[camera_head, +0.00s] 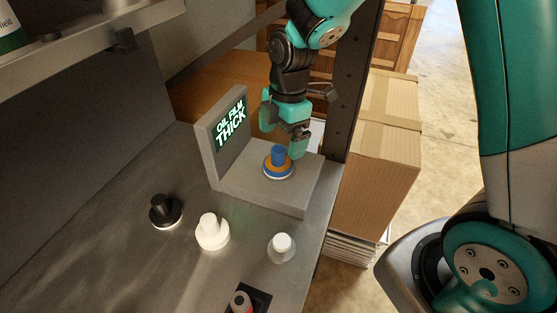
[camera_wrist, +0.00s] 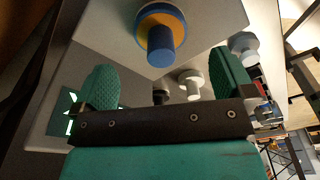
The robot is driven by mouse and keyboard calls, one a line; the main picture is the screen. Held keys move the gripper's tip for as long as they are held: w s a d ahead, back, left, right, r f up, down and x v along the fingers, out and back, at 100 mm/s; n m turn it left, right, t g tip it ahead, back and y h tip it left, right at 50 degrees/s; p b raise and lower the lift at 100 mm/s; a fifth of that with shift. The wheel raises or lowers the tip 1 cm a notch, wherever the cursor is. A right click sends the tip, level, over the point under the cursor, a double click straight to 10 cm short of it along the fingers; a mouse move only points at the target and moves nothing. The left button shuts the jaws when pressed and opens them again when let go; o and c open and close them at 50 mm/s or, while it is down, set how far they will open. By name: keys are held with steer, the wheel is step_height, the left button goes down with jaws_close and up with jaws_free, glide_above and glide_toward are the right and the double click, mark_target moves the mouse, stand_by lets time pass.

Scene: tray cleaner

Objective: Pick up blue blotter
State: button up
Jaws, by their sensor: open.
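The blue blotter (camera_head: 278,155) has an upright blue cylindrical handle. My gripper (camera_head: 284,128) is open and empty, close above the blue handle in the head view. The wrist view shows both teal fingers of my gripper (camera_wrist: 166,75) spread apart, with nothing between their pads.
The stand's upright panel (camera_head: 229,124) reads "OIL FILM THICK". A black knobbed piece (camera_head: 165,211), a larger white one (camera_head: 212,232) and a smaller white one (camera_head: 281,246) stand on the grey bench. A dark post (camera_head: 352,85) rises at right.

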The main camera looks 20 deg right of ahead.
mark_target(277, 160)
steer(key=shift+s+a+f+p, duration=0.1)
steer(key=shift+a+f+p, duration=0.1)
steer(key=shift+f, duration=0.9)
steer(key=shift+a+f+p, duration=0.15)
steer(key=shift+a+f, duration=0.05)
steer(key=shift+f, duration=0.95)
steer(key=shift+s+a+f+p, duration=0.1)
steer(key=shift+a+f+p, duration=0.1)
steer(key=shift+f, duration=0.9)
steer(key=shift+w, duration=0.1)
steer(key=c, duration=1.1)
steer(key=shift+r, duration=0.1)
